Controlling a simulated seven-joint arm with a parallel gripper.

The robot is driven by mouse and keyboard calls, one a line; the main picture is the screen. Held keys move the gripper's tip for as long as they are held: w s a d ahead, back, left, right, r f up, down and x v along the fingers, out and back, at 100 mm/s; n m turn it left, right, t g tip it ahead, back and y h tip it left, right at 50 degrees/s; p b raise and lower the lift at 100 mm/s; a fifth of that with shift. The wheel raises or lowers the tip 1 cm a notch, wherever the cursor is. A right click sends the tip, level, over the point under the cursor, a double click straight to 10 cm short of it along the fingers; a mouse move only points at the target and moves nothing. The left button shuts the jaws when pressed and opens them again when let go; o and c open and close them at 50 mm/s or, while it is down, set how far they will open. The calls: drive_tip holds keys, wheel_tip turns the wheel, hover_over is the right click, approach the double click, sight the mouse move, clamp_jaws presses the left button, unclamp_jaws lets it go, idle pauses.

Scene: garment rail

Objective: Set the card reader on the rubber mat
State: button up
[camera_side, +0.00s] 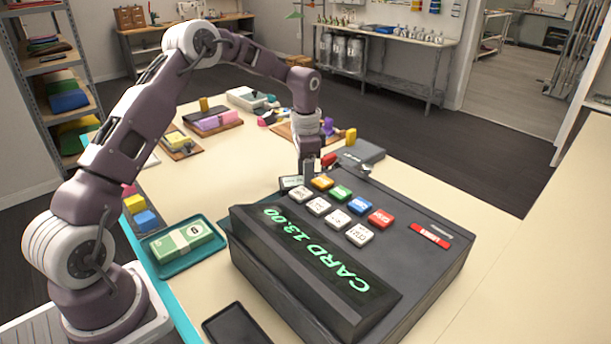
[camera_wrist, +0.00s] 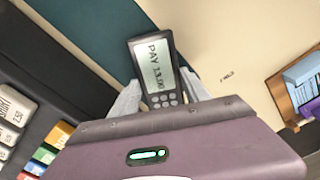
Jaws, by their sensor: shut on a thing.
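The card reader (camera_wrist: 158,70) is a dark handheld device with a pale screen reading "PAY 13.00" and grey keys. My gripper (camera_wrist: 157,100) is shut on it, with a pale finger on each side. In the side view my gripper (camera_side: 308,170) points down just behind the cash register, and the card reader (camera_side: 292,182) shows partly there. A flat dark teal surface (camera_wrist: 88,22), apparently the rubber mat, lies beyond the reader in the wrist view.
The big dark cash register (camera_side: 430,275) with coloured keys stands close to my gripper. A teal tray (camera_side: 158,266) of banknotes is at left. A dark grey slab (camera_side: 365,150) lies behind. A wooden tray (camera_wrist: 276,90) of coloured blocks is at the wrist view's right.

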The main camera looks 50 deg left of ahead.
idle(0.3)
drive_tip(key=o, duration=1.7)
drive_tip(key=shift+o, duration=0.4)
drive_tip(key=shift+f, duration=0.1)
drive_tip(key=o, duration=0.4)
drive_tip(key=shift+r, duration=2.55)
drive_tip(key=shift+r, duration=2.5)
